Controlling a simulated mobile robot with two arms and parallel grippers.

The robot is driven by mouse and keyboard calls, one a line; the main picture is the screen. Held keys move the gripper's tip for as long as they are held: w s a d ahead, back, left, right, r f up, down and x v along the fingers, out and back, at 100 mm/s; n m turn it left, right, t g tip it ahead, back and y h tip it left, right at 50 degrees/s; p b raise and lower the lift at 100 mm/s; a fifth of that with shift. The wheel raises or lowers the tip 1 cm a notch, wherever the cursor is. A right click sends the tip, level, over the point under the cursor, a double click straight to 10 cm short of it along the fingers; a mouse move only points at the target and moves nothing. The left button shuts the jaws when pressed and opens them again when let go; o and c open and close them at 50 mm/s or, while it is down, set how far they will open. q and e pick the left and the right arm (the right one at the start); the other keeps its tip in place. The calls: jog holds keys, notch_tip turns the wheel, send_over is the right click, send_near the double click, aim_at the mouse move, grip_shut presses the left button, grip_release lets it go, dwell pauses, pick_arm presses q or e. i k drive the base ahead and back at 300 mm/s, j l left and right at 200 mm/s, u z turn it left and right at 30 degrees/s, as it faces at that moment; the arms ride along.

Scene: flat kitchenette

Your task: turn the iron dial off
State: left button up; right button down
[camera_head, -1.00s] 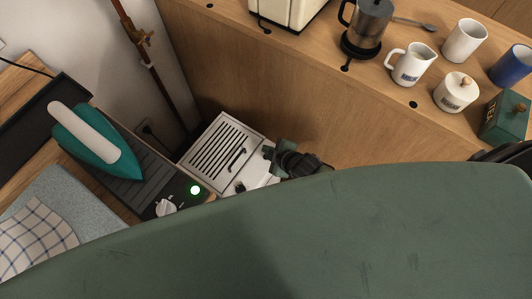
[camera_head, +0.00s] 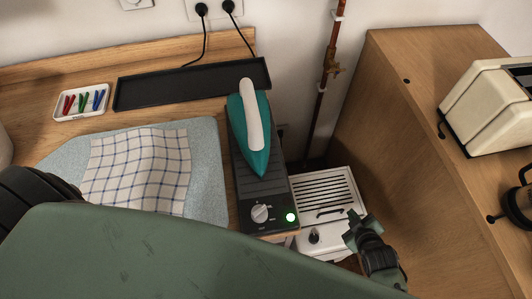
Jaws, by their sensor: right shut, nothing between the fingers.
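The iron dial (camera_head: 260,213) is a white knob with a pointer on the near end of the black iron station (camera_head: 248,187). A green light (camera_head: 291,217) glows beside it on the right. The teal iron (camera_head: 255,140) with a white handle rests on the station. My right gripper (camera_head: 358,230) is shut and empty, right of the dial and apart from it, by the lower right corner of a white slatted box. My left gripper is out of view; only a dark part of my left arm shows at the left edge.
The white slatted box (camera_head: 335,188) has its own small knob (camera_head: 314,236). A checked cloth (camera_head: 140,165) lies on a grey pad (camera_head: 208,160). A black tray (camera_head: 190,84) and a white dish (camera_head: 82,101) of pegs lie behind. A wooden cabinet (camera_head: 420,150) stands right.

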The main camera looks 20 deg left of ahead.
aim_at(259, 214)
jog(key=u, duration=0.75)
jog(key=k, duration=0.1)
